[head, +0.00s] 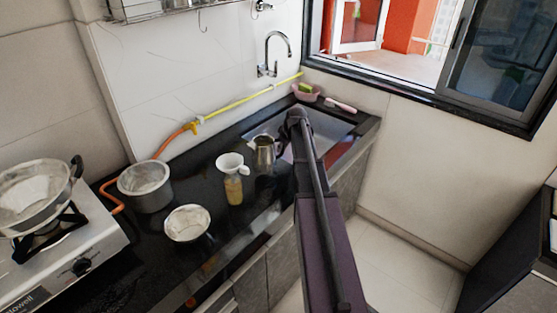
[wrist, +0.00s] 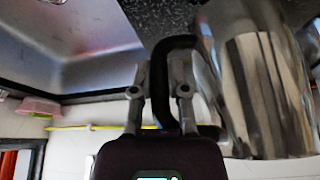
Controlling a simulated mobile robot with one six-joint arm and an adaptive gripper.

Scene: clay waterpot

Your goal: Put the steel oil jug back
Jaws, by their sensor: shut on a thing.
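The steel oil jug (head: 264,153) is a shiny, upright vessel on the black counter side of the sink in the head view. I cannot tell whether its base touches the counter. In the wrist view the jug (wrist: 262,85) fills the right side, close to the camera. My gripper (head: 284,145) is to the right of the jug, partly hidden by my arm. In the wrist view my gripper (wrist: 160,90) is shut on the jug's dark, curved handle (wrist: 157,70). The jug's base is not clear in the wrist view.
A jar with a white funnel (head: 233,182) stands just left of the jug. A steel bowl (head: 187,223), a pot (head: 146,188) and a stove (head: 75,245) are farther left. The sink (head: 325,131) lies to the right. A yellow-orange hose (head: 225,113) runs along the wall.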

